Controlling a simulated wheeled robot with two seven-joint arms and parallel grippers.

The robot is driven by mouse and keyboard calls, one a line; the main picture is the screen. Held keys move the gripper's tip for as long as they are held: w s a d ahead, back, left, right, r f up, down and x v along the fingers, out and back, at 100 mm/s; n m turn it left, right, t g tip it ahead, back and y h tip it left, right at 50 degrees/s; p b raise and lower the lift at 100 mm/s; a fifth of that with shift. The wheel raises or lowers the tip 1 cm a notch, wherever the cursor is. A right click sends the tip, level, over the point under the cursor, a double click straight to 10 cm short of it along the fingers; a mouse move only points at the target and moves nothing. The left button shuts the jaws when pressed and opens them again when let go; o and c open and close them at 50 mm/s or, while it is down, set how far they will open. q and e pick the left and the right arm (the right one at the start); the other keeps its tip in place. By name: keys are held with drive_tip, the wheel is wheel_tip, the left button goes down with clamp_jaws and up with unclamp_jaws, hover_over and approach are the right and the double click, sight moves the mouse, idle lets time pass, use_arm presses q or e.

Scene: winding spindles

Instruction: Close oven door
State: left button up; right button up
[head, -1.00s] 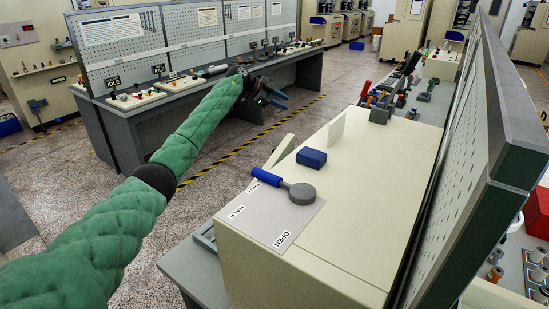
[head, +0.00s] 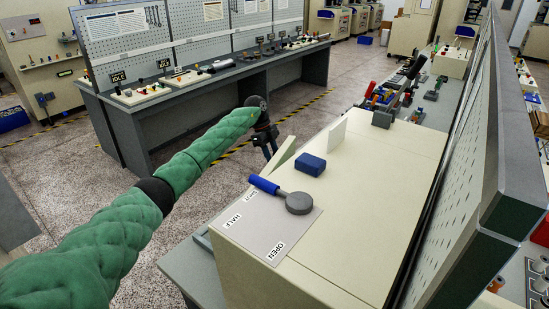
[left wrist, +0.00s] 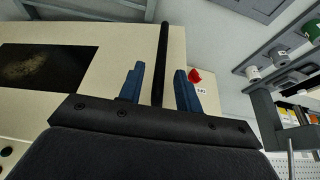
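The oven is the cream box (head: 360,190) at the right of the head view. A cream panel (head: 283,153) sticks out at its far left side and looks like the door standing ajar. In the left wrist view a cream face (left wrist: 120,40) has a dark window (left wrist: 45,68) at its left. A black upright bar (left wrist: 162,50), like a handle, shows between the blue fingers of my left gripper (left wrist: 160,88). The fingers are apart, with gaps to the bar. In the head view my left gripper (head: 268,143) is beside the panel. My right gripper is not in view.
On the oven top are a blue-handled lever (head: 283,195) pointing towards SHUT, a blue block (head: 312,165) and a white upright plate (head: 337,134). A grey bench (head: 220,80) stands across the aisle. The speckled floor (head: 80,190) is clear.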

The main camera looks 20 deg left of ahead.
use_arm(q)
drive_tip(key=shift+p+x, duration=0.6)
drive_tip(key=shift+x, duration=0.95)
clamp_jaws()
